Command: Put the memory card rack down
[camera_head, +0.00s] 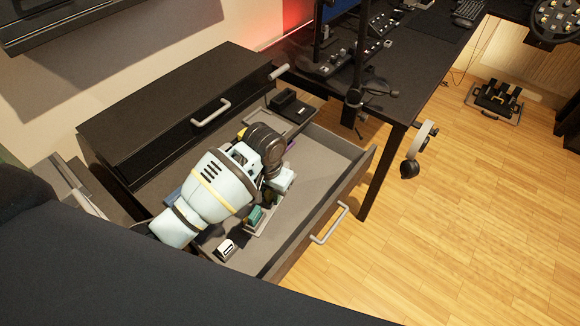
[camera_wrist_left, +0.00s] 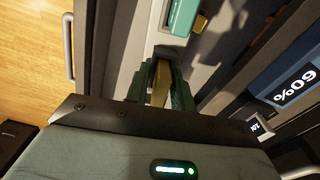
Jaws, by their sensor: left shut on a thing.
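The memory card rack (camera_head: 262,218) is a narrow grey tray with teal and green cards in it, inside the open drawer. In the left wrist view the pale rack (camera_wrist_left: 155,45) runs up from between my fingers, with a teal card (camera_wrist_left: 184,16) and a yellow one near the top. My left gripper (camera_wrist_left: 158,82) is shut on the end of the rack; a tan part shows between its dark fingers. In the head view my left arm reaches down into the drawer and hides the fingertips. I cannot tell whether the rack touches the drawer floor. My right gripper is not in view.
The open drawer (camera_head: 328,152) has a bare floor to the right of my arm. A black tray (camera_head: 292,108) sits at its back corner, and a small white-and-black item (camera_head: 226,249) lies near the front left. The black cabinet top (camera_head: 170,100) is clear. Headphones (camera_head: 418,150) hang beside the desk.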

